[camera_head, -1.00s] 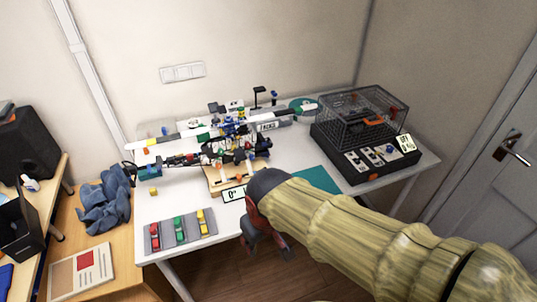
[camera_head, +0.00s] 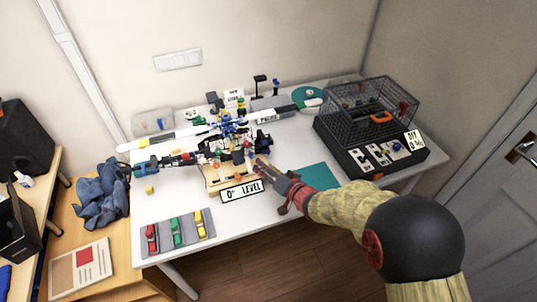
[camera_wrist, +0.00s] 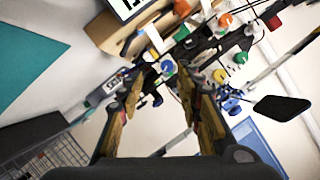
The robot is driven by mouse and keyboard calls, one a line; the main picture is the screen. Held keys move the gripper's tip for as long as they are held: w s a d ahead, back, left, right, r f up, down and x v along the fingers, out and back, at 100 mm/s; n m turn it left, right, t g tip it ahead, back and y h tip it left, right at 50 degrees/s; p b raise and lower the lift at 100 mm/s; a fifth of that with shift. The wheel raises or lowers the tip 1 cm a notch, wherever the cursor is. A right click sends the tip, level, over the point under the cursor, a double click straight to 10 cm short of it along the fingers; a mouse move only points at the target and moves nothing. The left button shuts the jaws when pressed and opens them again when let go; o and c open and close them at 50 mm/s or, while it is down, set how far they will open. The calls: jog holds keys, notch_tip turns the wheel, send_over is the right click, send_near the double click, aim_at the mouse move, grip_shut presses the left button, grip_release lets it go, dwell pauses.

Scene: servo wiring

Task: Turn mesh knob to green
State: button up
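The servo rig (camera_head: 228,150) stands on a wooden base (camera_head: 218,186) in the middle of the table, with a "0° LEVEL" sign (camera_head: 242,191) at its front. My gripper (camera_head: 262,168) is at the right side of this base. In the wrist view my gripper (camera_wrist: 162,84) has its two fingers spread, with nothing seen held between them. A blue knob (camera_wrist: 167,67), an orange knob (camera_wrist: 225,20) and a green knob (camera_wrist: 241,57) show beyond the fingertips. I cannot tell which knob is the mesh knob, or whether a finger touches one.
A black wire cage box (camera_head: 370,120) with switches stands at the right. Red, green and yellow toy cars lie on a grey mat (camera_head: 190,236) at the front left. A teal mat (camera_head: 318,176) lies right of the rig, partly behind my arm.

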aim_at(252, 157)
jog(key=shift+m+y, duration=0.3)
jog(key=shift+m, duration=0.1)
jog(key=x, duration=0.2)
jog(key=b+x, duration=0.1)
jog(key=x, duration=0.1)
jog(key=b+x, duration=0.1)
jog(key=x, duration=0.1)
jog(key=shift+w+a+r, duration=0.1)
jog(key=shift+a+r, duration=0.2)
jog(key=shift+w+a+f+b, duration=0.1)
jog(key=shift+w+a+b, duration=0.25)
jog(key=shift+w, duration=0.3)
jog(key=shift+c, duration=0.8)
jog(key=c, duration=0.7)
grip_shut()
